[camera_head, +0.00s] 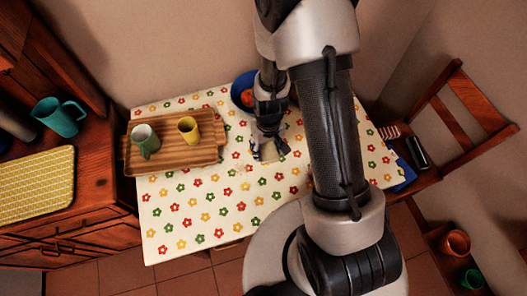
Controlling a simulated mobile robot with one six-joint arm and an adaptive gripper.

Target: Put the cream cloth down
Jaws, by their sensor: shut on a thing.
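My gripper (268,152) points down over the flowered table, between the wooden tray and my own arm link. It is shut on a small pale thing, which looks like the cream cloth (268,155). Only a little of the cloth shows between and below the fingers. It blends with the pale tablecloth (215,215), so I cannot tell whether it touches the table.
A wooden tray (175,166) holds a green mug (145,141) and a yellow cup (188,130). A blue bowl (238,91) with fruit stands behind the gripper. The table's front left is clear. A wooden chair (450,125) stands at right.

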